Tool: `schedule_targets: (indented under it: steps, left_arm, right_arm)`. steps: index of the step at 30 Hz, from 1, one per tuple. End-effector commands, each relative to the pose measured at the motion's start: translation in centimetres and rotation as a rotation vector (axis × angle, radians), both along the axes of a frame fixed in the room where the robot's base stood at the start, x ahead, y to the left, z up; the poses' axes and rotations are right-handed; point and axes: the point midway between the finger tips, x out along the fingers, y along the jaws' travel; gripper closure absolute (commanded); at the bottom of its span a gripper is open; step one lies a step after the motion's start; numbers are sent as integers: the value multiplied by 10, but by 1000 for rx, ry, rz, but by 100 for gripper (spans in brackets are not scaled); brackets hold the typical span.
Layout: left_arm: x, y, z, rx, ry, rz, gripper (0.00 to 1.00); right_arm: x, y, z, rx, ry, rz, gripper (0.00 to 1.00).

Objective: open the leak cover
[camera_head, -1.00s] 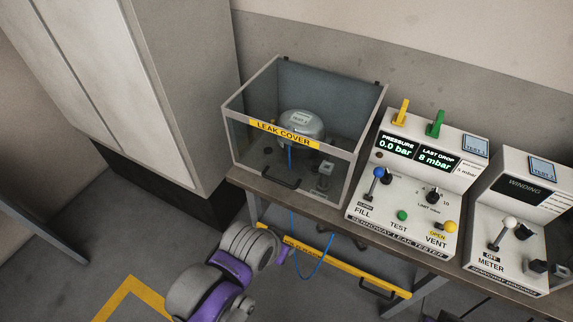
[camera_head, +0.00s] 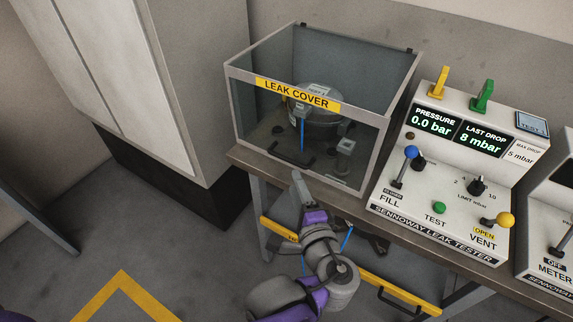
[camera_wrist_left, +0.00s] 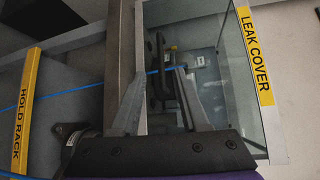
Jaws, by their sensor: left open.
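The leak cover (camera_head: 345,150) is a clear box with a grey frame and a yellow label, standing shut on the bench. Its black handle (camera_head: 291,158) sits low on the front panel. A dark compressor (camera_head: 318,112) stands inside it. My left gripper (camera_head: 302,182) is just in front of and below the handle, apart from it in the head view. In the left wrist view its two fingers (camera_wrist_left: 158,92) are spread and empty, with the handle (camera_wrist_left: 162,60) ahead between them. The cover's label (camera_wrist_left: 254,50) shows at right there. My right gripper is not in view.
The leak tester (camera_head: 450,165) stands right of the cover, with levers and knobs. A blue hose (camera_head: 347,240) hangs below the bench edge. A yellow-edged hold rack (camera_head: 400,292) is under the bench. A tall grey cabinet (camera_head: 170,90) stands at left.

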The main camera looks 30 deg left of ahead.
Motion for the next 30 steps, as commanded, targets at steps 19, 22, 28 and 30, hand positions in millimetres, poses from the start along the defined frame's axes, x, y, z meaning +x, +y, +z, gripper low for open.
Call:
schedule_targets:
  steps: [19, 22, 28, 30]
  left_arm:
    - [65, 73, -13, 0, -1, 3, 55]
    - [69, 77, -13, 0, -1, 2, 55]
    - [70, 78, -13, -1, -1, 0, 55]
    - [70, 78, -13, 0, -1, 1, 55]
  right_arm:
    - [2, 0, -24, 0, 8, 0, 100]
    - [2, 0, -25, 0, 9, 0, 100]
    - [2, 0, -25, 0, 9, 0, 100]
    - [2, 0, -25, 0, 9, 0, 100]
